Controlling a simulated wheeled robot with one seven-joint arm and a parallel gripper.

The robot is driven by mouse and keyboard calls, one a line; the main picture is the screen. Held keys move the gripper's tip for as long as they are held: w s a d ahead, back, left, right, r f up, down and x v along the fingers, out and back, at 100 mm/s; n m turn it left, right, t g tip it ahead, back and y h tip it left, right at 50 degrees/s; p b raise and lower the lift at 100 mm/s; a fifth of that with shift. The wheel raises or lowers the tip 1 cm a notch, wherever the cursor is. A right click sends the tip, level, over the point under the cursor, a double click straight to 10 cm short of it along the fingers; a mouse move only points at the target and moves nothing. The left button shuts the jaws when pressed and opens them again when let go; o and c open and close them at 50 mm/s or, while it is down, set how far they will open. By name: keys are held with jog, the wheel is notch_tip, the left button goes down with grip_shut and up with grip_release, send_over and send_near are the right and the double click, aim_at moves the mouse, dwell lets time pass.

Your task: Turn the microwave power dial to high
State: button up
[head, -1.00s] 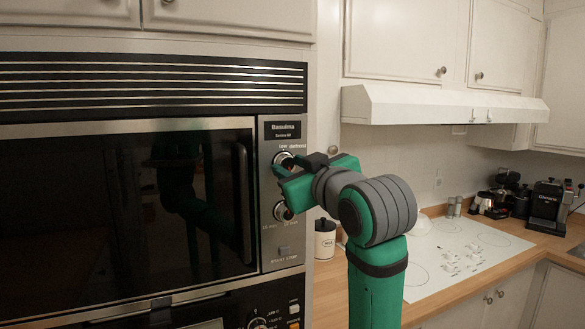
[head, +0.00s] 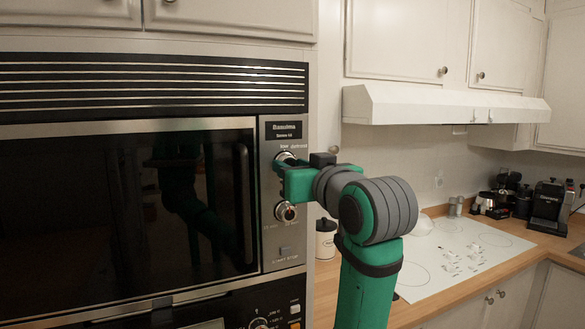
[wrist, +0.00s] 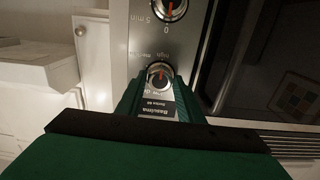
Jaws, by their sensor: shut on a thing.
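The microwave (head: 120,210) has a silver control panel with two round dials. The upper one, the power dial (head: 289,158), has low and defrost printed near it and is partly hidden by my gripper (head: 281,170). In the wrist view, which is turned upside down, the power dial (wrist: 160,74) has a red pointer mark, with high printed on the panel just above it in the picture. My gripper (wrist: 157,96) has a green finger on each side of this dial and is shut on it.
The timer dial (head: 286,211) sits below on the same panel and also shows in the wrist view (wrist: 169,7). The dark door handle (head: 243,203) stands left of the panel. A counter with a white cooktop (head: 465,255) is at the right.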

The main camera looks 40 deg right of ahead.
jog(key=shift+w, duration=0.1)
jog(key=o, duration=1)
jog(key=shift+o, duration=0.3)
jog(key=v, duration=1.1)
jog(key=shift+w+d+f, duration=0.1)
jog(key=shift+w, duration=0.05)
jog(key=shift+s, duration=0.2)
